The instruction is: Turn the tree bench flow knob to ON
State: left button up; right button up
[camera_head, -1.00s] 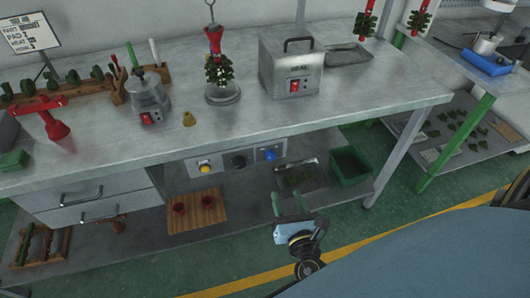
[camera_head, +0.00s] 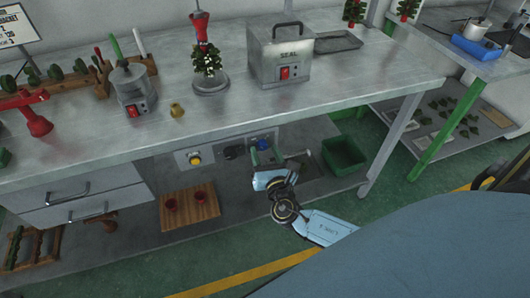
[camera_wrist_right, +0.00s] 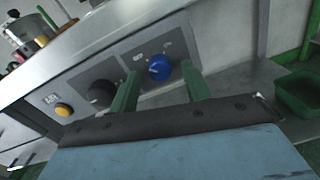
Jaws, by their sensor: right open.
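The control panel (camera_head: 220,154) hangs under the front edge of the steel bench. It carries a yellow knob (camera_head: 195,160), a black knob (camera_head: 233,153) and a blue knob (camera_head: 264,144). In the right wrist view the blue knob (camera_wrist_right: 159,68) shows a white mark, and the labels beside it are too small to read. My right gripper (camera_head: 266,152) is open and empty in front of the blue knob. In the wrist view its two green fingers (camera_wrist_right: 162,88) stand on either side of the blue knob, apart from it. My left gripper is out of view.
The bench edge (camera_wrist_right: 90,62) runs just above the panel. A wooden board with two red cups (camera_head: 189,209) is on the shelf to the left.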

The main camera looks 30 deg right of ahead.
jog(key=shift+w+d, duration=0.1)
jog(key=shift+w, duration=0.25)
jog(key=shift+c, duration=1.8)
jog(key=c, duration=0.6)
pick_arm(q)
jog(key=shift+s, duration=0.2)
pick_arm(e)
jog(key=shift+c, duration=0.2)
